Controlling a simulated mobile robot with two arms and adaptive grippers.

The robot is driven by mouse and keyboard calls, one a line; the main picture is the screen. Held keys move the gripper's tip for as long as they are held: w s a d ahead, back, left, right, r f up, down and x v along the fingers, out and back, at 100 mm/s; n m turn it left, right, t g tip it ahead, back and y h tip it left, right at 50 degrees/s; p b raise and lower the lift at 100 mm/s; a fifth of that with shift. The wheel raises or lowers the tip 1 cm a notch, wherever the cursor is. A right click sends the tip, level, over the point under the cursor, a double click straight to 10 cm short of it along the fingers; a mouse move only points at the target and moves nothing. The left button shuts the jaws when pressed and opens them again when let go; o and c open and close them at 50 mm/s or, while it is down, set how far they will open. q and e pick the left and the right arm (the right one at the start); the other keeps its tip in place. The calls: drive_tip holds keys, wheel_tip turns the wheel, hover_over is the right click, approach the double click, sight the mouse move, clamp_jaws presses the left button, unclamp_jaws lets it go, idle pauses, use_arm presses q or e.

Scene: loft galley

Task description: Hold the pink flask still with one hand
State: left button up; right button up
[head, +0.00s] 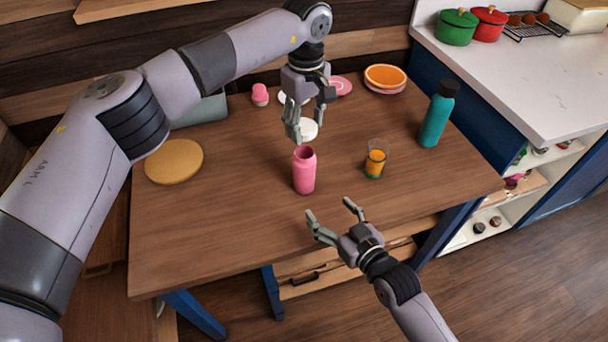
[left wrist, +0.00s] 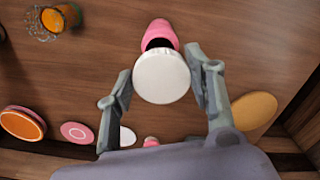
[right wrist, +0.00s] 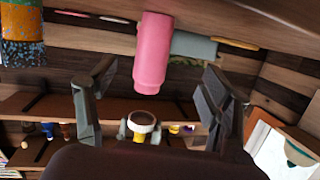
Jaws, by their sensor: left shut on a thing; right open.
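The pink flask (head: 304,172) stands upright on the wooden table, its dark mouth open in the left wrist view (left wrist: 160,30). My left gripper (head: 300,128) is shut on a round white lid (left wrist: 162,78), held above and apart from the flask. The lid also shows in the head view (head: 308,129). My right gripper (head: 335,216) is open and empty at the table's front edge, in front of the flask and apart from it. In the right wrist view the flask (right wrist: 153,50) appears upside down, beyond and between the fingers.
A round board (head: 174,162) lies at left. Orange bowls (head: 385,76), a pink plate (head: 341,86) and a small pink object (head: 260,94) are behind. The front-left tabletop is clear.

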drive_tip(key=shift+w+a+r+t+y, duration=0.2)
drive_tip(key=shift+w+r+t+y, duration=0.5)
drive_tip(key=shift+w+r+t, duration=0.65)
use_arm(q)
drive_tip(key=shift+r, duration=0.1)
use_arm(e)
drive_tip(key=shift+s, duration=0.15)
drive_tip(key=shift+r, duration=0.1)
drive_tip(key=x, duration=1.2)
drive_tip(key=shift+f, duration=0.25)
clamp_jaws()
use_arm(q)
hover_over(306, 154)
drive_tip(key=shift+f, duration=2.5)
